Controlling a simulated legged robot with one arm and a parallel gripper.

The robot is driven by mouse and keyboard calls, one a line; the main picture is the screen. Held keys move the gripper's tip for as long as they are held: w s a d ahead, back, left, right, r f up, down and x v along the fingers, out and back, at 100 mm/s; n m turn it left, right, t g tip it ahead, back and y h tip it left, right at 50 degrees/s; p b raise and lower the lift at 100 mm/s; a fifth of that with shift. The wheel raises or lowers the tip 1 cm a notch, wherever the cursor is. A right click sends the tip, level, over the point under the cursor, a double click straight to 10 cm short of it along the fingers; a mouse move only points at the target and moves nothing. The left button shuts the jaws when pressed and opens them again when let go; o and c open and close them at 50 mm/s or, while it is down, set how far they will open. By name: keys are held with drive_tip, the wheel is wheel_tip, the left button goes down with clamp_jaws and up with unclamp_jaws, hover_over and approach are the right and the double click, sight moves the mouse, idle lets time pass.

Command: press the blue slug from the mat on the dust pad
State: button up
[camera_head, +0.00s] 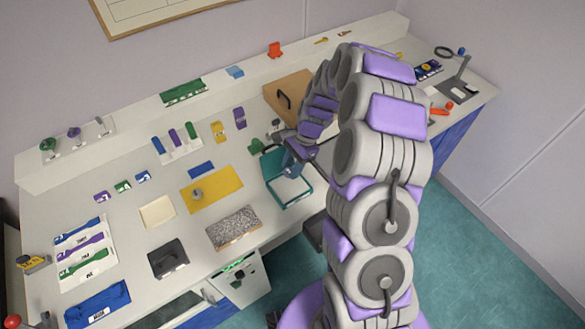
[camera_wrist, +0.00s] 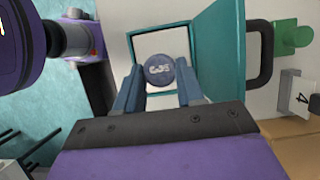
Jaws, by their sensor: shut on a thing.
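A round blue-grey slug (camera_wrist: 159,70) with pale lettering is held between the fingertips of my gripper (camera_wrist: 158,88) in the wrist view. My gripper is shut on it, above or in front of a teal-framed tray (camera_wrist: 222,45). In the head view my gripper (camera_head: 290,163) is over the teal tray (camera_head: 291,203), and the slug cannot be made out there. A speckled grey pad (camera_head: 234,228), which looks like the dust pad, lies at the bench's front edge, left of the tray. A yellow mat (camera_head: 222,185) lies behind it with a small grey round piece on it.
A dark handled box (camera_head: 167,258) and a cream square (camera_head: 157,211) lie left of the speckled pad. A wooden box with a dark handle (camera_head: 288,97) stands behind my gripper. A green piece (camera_wrist: 291,37) is beside the tray. Labelled strips (camera_head: 84,250) fill the left end.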

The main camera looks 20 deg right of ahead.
sight(288, 186)
drive_tip(key=shift+a+r+p, duration=0.15)
drive_tip(key=shift+p, duration=0.3)
drive_tip(key=shift+f+b, duration=0.35)
drive_tip(key=shift+f, duration=2.75)
drive_tip(key=shift+f, duration=0.45)
drive_tip(key=shift+s+f+p, duration=0.1)
drive_tip(key=shift+f+p, duration=0.05)
drive_tip(key=shift+p, duration=0.15)
idle(0.6)
drive_tip(key=shift+r, duration=0.2)
drive_tip(key=shift+r+p, duration=2.15)
drive_tip(key=shift+r, duration=1.3)
